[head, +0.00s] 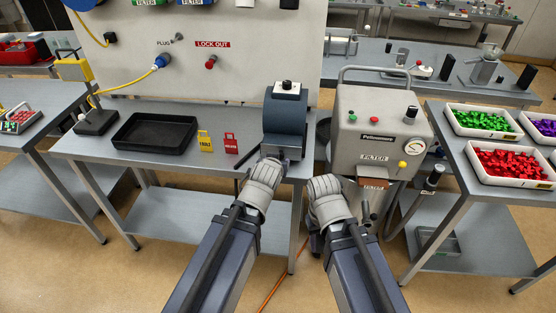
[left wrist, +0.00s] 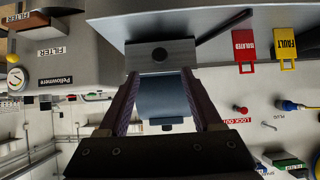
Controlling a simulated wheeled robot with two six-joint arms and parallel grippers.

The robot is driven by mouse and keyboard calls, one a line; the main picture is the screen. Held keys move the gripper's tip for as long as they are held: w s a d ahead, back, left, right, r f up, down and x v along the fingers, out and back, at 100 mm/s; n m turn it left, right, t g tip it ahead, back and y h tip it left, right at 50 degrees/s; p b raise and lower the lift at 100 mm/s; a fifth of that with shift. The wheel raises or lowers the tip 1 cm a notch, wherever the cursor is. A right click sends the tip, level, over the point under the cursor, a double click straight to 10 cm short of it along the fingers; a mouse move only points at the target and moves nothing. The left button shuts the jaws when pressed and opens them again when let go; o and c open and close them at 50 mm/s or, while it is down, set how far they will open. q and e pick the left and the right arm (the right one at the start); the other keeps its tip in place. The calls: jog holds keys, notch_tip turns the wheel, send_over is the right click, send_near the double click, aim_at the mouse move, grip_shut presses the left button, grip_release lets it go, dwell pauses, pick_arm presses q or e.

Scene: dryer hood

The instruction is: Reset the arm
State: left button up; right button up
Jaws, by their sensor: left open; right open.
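My left gripper (head: 268,163) is at the front edge of the bench, just in front of a dark blue-grey block-shaped device (head: 286,108). In the left wrist view its two fingers (left wrist: 160,75) are apart, with the device (left wrist: 165,98) showing between them. I cannot tell whether they touch it. My right gripper (head: 322,183) is in front of the grey dryer unit (head: 372,135), to the left of its brown filter piece (head: 372,183). Its fingertips are hard to make out and nothing is seen held in it.
A black tray (head: 153,132), a yellow tag (head: 205,141) and a red tag (head: 231,143) lie on the bench. A panel with a blue plug (head: 160,61) stands behind. Bins of green (head: 482,121) and red parts (head: 510,165) are on the right table. Floor shows between the benches.

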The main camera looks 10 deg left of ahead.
pick_arm(q)
jog(key=s+d+f+m+g, duration=0.1)
jog(key=s+f+g, duration=0.2)
jog(key=s, duration=0.3)
jog(key=s+d+f+m+g, duration=0.1)
jog(key=s+f+g, duration=0.2)
jog(key=s, duration=0.4)
jog(key=s+d+f+m+g+y, duration=0.1)
jog(key=s+f+g, duration=0.2)
jog(key=s+g, duration=0.2)
jog(key=shift+s+d+f+m, duration=0.3)
jog(key=shift+s+f+m, duration=0.1)
jog(key=shift+s, duration=0.45)
jog(key=shift+c, duration=0.3)
